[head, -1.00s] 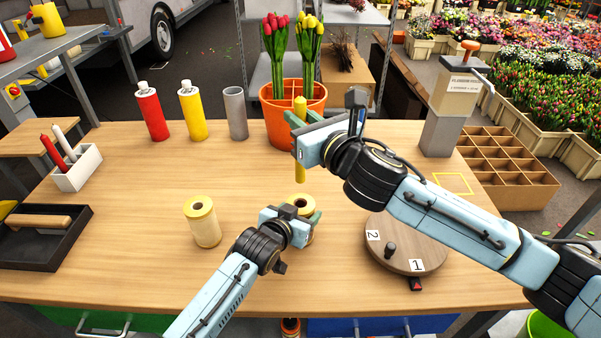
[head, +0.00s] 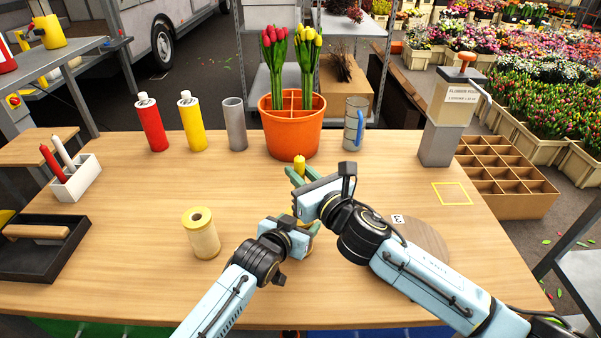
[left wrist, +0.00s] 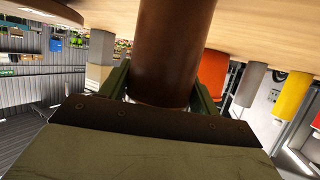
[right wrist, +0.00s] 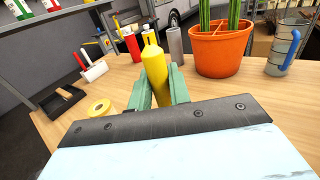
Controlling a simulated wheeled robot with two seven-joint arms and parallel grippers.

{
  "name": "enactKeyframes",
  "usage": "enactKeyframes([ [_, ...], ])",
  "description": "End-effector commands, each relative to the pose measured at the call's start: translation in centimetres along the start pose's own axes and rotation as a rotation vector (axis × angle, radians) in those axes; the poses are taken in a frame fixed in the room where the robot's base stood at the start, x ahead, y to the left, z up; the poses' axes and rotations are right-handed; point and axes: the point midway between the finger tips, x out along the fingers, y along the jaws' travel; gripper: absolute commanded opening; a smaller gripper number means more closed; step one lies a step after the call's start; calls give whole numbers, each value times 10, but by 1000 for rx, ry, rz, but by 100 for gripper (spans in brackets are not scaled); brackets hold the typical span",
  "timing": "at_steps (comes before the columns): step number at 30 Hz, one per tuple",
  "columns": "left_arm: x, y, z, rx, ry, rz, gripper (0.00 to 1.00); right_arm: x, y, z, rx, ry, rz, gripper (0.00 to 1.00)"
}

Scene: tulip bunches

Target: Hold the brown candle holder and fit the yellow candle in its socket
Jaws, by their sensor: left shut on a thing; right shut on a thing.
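The yellow candle (head: 299,164) is upright in my right gripper (head: 298,178), which is shut on it; it also shows between the green fingers in the right wrist view (right wrist: 155,68). The brown candle holder (left wrist: 172,45) is a dark brown cylinder filling the middle of the left wrist view. My left gripper (head: 311,232) is shut on the holder, just below and in front of my right gripper. In the head view the grippers cover most of the holder. The candle's lower end and the socket are hidden, so I cannot tell whether they touch.
An orange pot (head: 291,137) with tulips stands behind the grippers. A yellow spool (head: 202,236) stands left of my left gripper. A round board (head: 428,236) is partly covered.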

Motion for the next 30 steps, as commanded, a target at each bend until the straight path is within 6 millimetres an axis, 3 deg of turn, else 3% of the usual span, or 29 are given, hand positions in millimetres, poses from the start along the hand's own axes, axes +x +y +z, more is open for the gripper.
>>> enactKeyframes([
  [4, 0, 0, 0, 0, -1, 0, 32, 0, 0, -4, -1, 0, -1, 0],
  [5, 0, 0, 0, 0, -1, 0, 32, 0, 0, -3, -1, 0, -1, 23],
  [9, 0, 0, 0, 0, -1, 0, 32, 0, 0, -3, -1, 0, -1, 41],
  [20, 0, 0, 0, 0, -1, 0, 32, 0, 0, 1, 0, -1, 0, 41],
  [26, 0, 0, 0, 0, -1, 0, 32, -28, 0, -1, -2, 2, 1, 41],
  [30, 0, 0, 0, 0, -1, 0, 32, -58, 0, -1, -2, 3, 1, 41],
])
